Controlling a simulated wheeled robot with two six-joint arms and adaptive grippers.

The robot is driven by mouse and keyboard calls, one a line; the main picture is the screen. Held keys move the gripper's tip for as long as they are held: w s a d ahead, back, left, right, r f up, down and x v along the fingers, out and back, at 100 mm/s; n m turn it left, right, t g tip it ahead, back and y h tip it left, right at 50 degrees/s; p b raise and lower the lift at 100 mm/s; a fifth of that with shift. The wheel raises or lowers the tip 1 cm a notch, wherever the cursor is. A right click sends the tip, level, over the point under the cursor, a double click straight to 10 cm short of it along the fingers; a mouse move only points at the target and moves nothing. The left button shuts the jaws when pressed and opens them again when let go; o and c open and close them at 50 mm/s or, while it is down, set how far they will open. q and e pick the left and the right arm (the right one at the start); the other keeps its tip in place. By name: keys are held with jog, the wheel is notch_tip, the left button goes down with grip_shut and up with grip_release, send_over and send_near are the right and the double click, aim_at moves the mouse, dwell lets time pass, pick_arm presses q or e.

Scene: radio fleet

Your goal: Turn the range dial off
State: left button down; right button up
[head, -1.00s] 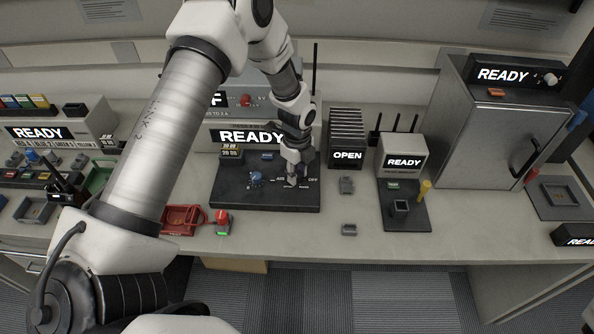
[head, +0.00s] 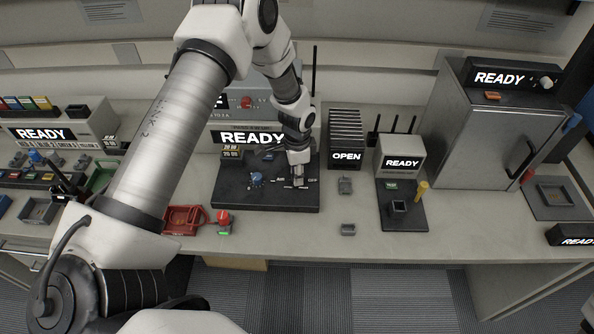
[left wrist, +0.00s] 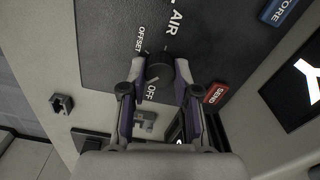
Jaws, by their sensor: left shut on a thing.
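The dark dial (left wrist: 160,70) sits on a dark panel (left wrist: 100,45) with the printed words OFFSET, AIR and OFF around it, in the left wrist view. My left gripper (left wrist: 161,66) is shut on the dial, one finger on each side. In the head view my left gripper (head: 298,180) points down at the right part of the black panel (head: 240,200) and hides most of the dial. I cannot tell clearly which mark the dial points to. My right gripper is not in view.
A blue knob (head: 256,179) stands left of the gripper on the same panel. A red SEND button (left wrist: 215,93) and a blue button (left wrist: 278,11) are close by. A red tray (head: 183,229) and small grey holders (head: 348,229) sit near the bench's front edge.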

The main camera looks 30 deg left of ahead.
pick_arm(q)
jog(key=n+p, duration=0.1)
jog(key=n, duration=0.3)
jog(key=shift+n, duration=0.3)
jog(key=shift+n+p, duration=0.6)
jog(key=shift+n, duration=1.3)
jog(key=c, duration=0.8)
grip_release()
jog(key=shift+c, duration=0.2)
jog(key=shift+r, duration=0.1)
notch_tip(320, 180, up, 12)
